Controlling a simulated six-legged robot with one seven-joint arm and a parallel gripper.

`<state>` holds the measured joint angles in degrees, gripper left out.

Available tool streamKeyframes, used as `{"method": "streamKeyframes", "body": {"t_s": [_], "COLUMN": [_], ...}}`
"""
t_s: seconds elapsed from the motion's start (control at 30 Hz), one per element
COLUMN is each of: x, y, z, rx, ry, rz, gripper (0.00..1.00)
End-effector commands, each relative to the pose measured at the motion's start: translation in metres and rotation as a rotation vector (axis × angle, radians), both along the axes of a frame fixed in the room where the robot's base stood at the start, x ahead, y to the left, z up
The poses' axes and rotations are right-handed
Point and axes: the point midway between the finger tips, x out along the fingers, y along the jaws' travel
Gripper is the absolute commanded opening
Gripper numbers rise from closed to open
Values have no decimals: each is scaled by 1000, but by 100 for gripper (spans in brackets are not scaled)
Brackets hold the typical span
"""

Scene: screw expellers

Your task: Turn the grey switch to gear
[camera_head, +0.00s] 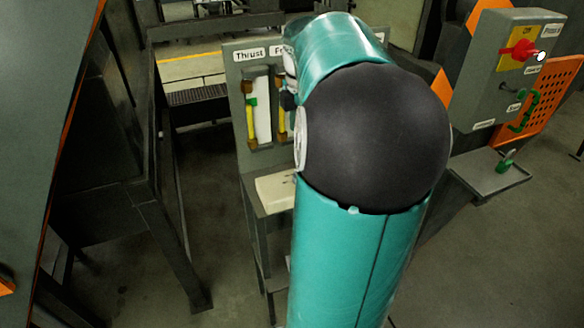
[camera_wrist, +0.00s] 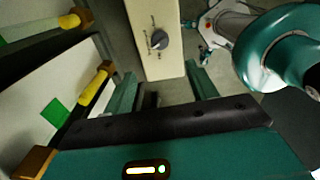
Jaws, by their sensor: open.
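The grey switch (camera_wrist: 160,40) is a round knob on a cream box (camera_wrist: 147,12), with small dark markings around its left side. In the head view the cream box (camera_head: 270,188) shows below the gauge panel, its right part hidden behind my arm. My gripper (camera_wrist: 160,76) is open and empty in the wrist view. Its two teal fingers are spread below the knob in the picture, one to each side, and do not touch it. In the head view my gripper is hidden behind my arm.
A gauge panel (camera_head: 244,130) labelled "Thrust" carries yellow tubes; these yellow tubes (camera_wrist: 95,86) also show close at left in the wrist view. At right stand a grey control box (camera_head: 490,90) with a red switch (camera_head: 522,50) and a tray (camera_head: 485,178). Dark metal frames stand at left.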

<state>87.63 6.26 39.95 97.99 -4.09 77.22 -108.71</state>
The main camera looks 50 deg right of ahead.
Motion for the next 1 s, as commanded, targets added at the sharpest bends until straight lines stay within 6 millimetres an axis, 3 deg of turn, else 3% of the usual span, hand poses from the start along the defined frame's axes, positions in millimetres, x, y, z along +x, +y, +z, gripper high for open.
{"method": "streamKeyframes", "body": {"t_s": [0.17, 0.7, 1.0], "x": [0, 0, 0], "y": [0, 1, 0], "z": [-17, -118, -137], "rx": [3, 4, 0], "ry": [2, 1, 0], "rz": [1, 1, -1], "gripper": [57, 57, 57]}}
